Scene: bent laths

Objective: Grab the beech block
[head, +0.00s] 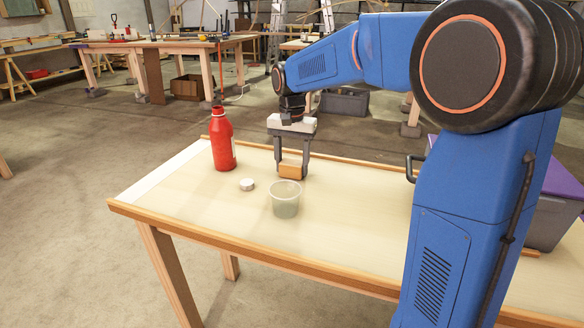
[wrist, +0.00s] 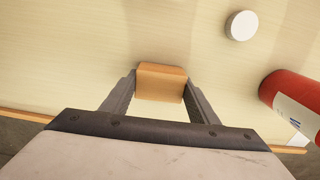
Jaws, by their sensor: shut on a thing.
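The beech block (head: 291,171) is a small orange-brown wooden block at table level, near the far edge of the table. My gripper (head: 291,172) points down with one finger on each side of the block and is shut on it. In the wrist view the block (wrist: 161,82) sits between the tips of the two grey fingers. I cannot tell whether its underside touches the table.
A clear tub (head: 285,200) stands just in front of the block. A white round lid-like disc (head: 247,184) lies to the left. A red bottle (head: 222,142) stands further left. The pale table (head: 190,198) has a raised wooden rim; its left part is clear. A purple-lidded grey bin (head: 550,215) is at the right.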

